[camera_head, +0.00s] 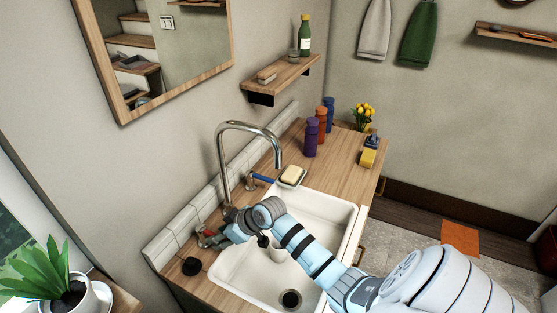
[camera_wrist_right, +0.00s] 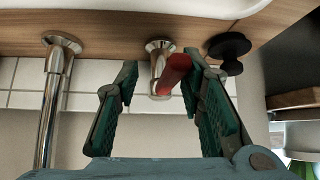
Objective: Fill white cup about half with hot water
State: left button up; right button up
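My right gripper (camera_head: 222,234) reaches across the sink (camera_head: 335,211) to the red tap handle (camera_head: 207,236), left of the curved metal faucet (camera_head: 223,160). In the right wrist view the gripper (camera_wrist_right: 160,105) is open, with its two fingers on either side of the red handle (camera_wrist_right: 174,74) and its metal valve. The right finger is close to the handle; I cannot tell whether it touches. A white cup (camera_head: 278,254) stands in the sink basin, partly hidden by my right arm; its inside is hidden. No water stream shows. My left gripper is not in view.
A blue tap handle (camera_head: 262,177) is right of the faucet. A soap dish (camera_head: 293,176) and several bottles (camera_head: 311,138) stand on the wooden counter. A black stopper (camera_head: 192,266) lies left of the sink. A potted plant (camera_head: 62,290) is at lower left.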

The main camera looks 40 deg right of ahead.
jog(key=shift+f+p, duration=0.3)
jog(key=shift+p, duration=0.2)
jog(key=shift+a+r+m+p, duration=0.2)
jog(key=shift+m+p, duration=0.1)
jog(key=shift+p, duration=0.55)
jog(key=shift+s+a+m+h+p, duration=0.15)
jog(key=shift+a+m+h+p, duration=0.25)
jog(key=shift+p, duration=0.3)
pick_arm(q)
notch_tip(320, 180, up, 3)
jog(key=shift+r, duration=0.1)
pick_arm(e)
jog(key=shift+f, duration=0.1)
jog(key=shift+d+f, duration=0.1)
jog(key=shift+d, duration=0.05)
